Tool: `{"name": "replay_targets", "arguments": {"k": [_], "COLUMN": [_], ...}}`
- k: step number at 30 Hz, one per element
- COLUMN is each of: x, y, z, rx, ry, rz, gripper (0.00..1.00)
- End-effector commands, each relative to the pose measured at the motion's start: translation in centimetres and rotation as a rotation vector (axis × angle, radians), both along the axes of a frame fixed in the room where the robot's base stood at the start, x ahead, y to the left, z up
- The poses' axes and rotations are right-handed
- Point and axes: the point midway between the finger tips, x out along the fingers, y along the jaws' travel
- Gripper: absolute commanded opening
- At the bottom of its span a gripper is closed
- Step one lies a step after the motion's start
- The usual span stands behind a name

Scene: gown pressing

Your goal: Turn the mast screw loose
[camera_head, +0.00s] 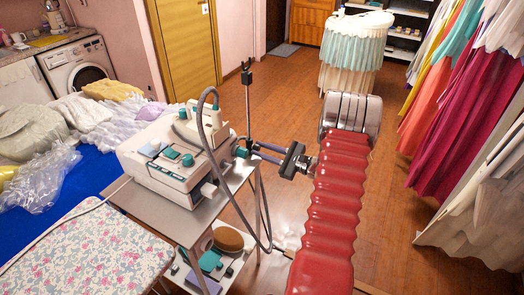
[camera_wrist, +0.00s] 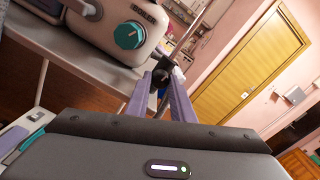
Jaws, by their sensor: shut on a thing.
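The mast (camera_head: 248,105) is a thin dark upright pole beside the steam station, with a dark clamp at its top. In the wrist view the mast screw (camera_wrist: 162,77), a dark knob, sits between the tips of my two purple-grey fingers. My gripper (camera_wrist: 162,86) is shut on it; it reaches in from the right in the head view (camera_head: 254,149). The screw is too small and too covered by the fingers to make out in the head view. How far it is turned cannot be seen.
The white steam station (camera_head: 165,165) stands on a grey trolley (camera_head: 125,199), close to my fingers. Its teal knob (camera_wrist: 129,35) lies left of the fingertips. A grey hose (camera_head: 218,140) and a cable hang nearby. Gowns (camera_head: 465,110) hang at the right. Wooden floor behind is open.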

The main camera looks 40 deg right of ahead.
Motion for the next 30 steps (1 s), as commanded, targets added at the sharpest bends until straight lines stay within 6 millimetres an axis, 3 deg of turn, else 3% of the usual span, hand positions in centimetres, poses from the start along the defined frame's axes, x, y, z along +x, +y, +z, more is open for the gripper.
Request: {"name": "replay_targets", "arguments": {"k": [18, 30], "x": [-0.03, -0.04], "y": [-0.01, 0.06], "z": [0.00, -0.04], "rx": [-0.533, -0.716], "ry": [-0.189, -0.254], "rz": [0.001, 0.003], "gripper": [0.00, 0.00]}}
